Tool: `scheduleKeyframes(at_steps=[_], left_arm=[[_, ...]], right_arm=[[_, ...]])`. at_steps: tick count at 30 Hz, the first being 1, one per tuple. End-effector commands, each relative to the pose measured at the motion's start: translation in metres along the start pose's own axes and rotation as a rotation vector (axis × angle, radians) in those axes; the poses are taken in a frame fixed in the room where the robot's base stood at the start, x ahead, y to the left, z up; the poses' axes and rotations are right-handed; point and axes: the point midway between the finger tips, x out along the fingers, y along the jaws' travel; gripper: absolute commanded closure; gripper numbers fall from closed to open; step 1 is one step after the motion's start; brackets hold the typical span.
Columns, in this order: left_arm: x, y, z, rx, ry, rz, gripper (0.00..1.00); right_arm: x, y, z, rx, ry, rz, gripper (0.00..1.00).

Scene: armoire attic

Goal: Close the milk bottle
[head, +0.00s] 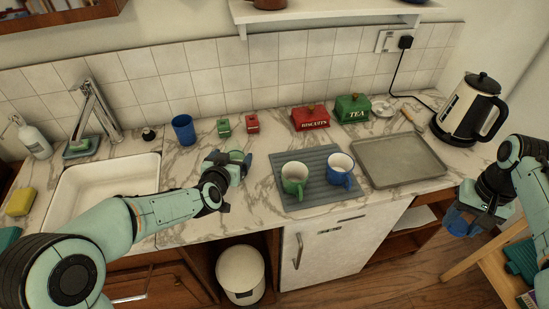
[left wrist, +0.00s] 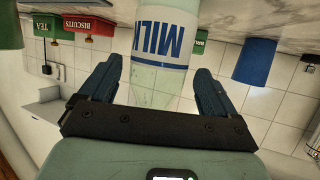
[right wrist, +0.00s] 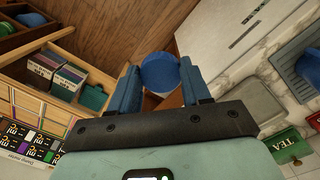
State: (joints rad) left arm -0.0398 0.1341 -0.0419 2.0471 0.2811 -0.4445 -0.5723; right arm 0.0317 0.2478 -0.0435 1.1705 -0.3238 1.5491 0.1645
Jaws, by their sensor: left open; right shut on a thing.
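The milk bottle (left wrist: 165,35), pale and translucent with a blue and white MILK label, shows in the left wrist view, which is upside down. It stands on the counter between the spread fingers of my left gripper (left wrist: 157,72). That gripper is open. In the head view my left gripper (head: 232,158) is low over the counter and hides most of the bottle. My right gripper (head: 462,218) is shut on a round blue cap (right wrist: 160,72), held off the counter at the far right. The bottle's mouth is not clearly visible.
A grey mat (head: 325,194) with a green mug (head: 294,182) and a blue mug (head: 340,173) lies right of my left gripper. A blue cup (head: 183,130) stands behind it. The sink (head: 70,198) is left, a metal tray (head: 400,160) and kettle (head: 470,110) right.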

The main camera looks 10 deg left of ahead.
Motion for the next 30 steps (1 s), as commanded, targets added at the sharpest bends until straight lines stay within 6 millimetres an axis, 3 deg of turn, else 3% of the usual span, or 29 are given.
scheduleKeyframes(at_steps=[3, 7, 19, 25, 26, 27, 30], left_arm=[[0.021, 0.002, 0.0, 0.0, -0.002, 0.0, 0.09], [0.034, 0.002, 0.0, -0.001, -0.002, 0.0, 0.09], [0.037, 0.002, 0.0, 0.0, 0.0, 0.0, 0.09], [0.037, 0.002, 0.0, 0.0, 0.0, 0.0, 0.74], [0.037, 0.002, 0.0, 0.0, 0.0, 0.0, 0.74], [0.036, 0.002, -0.001, 0.0, 0.002, 0.0, 0.8], [0.036, 0.002, -0.001, 0.0, 0.002, 0.0, 0.8]], right_arm=[[-0.001, 0.0, 0.0, 0.0, 0.0, 0.0, 0.85], [-0.001, 0.0, 0.0, 0.0, 0.0, 0.0, 0.85], [-0.001, 0.0, 0.0, 0.0, 0.0, 0.0, 0.85], [-0.001, 0.0, 0.0, 0.0, 0.0, 0.0, 0.85], [-0.001, 0.0, 0.0, 0.0, 0.0, 0.0, 0.85], [-0.001, 0.0, 0.0, 0.0, 0.0, 0.0, 0.85], [-0.001, 0.0, 0.0, 0.0, 0.0, 0.0, 0.85]])
